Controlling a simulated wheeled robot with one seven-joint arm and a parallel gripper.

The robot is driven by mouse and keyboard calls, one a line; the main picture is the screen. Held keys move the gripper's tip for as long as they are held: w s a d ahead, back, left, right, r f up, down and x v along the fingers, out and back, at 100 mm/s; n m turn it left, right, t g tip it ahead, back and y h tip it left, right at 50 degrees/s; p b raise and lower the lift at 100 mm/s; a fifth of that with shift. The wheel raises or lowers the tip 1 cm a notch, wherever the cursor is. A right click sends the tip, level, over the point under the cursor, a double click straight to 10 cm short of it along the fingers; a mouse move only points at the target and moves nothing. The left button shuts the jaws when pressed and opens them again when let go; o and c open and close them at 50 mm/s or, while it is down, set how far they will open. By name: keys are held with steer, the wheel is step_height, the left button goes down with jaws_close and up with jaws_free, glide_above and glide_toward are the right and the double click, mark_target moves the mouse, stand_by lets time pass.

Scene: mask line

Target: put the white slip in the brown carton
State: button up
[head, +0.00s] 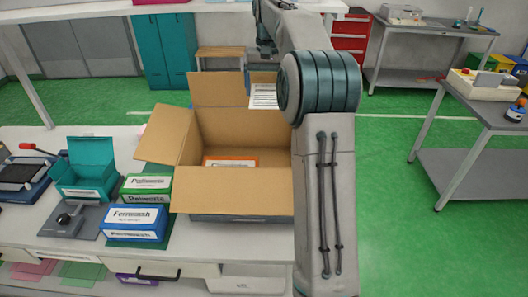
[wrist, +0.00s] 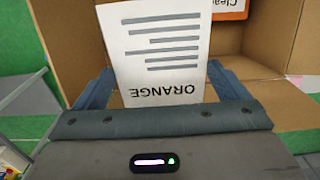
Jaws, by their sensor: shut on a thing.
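The white slip (head: 264,95) shows at the carton's far right, partly hidden by my arm. In the wrist view the white slip (wrist: 160,50) bears several dark lines and the word ORANGE, upside down. My gripper (wrist: 160,82) is shut on its near end; the fingers show at both sides. The brown carton (head: 232,190) stands open on the table with its flaps spread. In the wrist view the carton (wrist: 268,45) lies beyond and below the slip. An orange-and-white box (head: 231,161) lies inside it.
Left of the carton are a green box (head: 147,187), a blue box (head: 135,222), an open teal box (head: 84,170) and a grey stand-like device (head: 70,220). My arm covers the carton's right side. A side table (head: 500,110) stands at the right.

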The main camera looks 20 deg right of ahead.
step_height(320, 180, down, 22)
steer(key=p, duration=0.2)
steer(key=shift+f, duration=0.4)
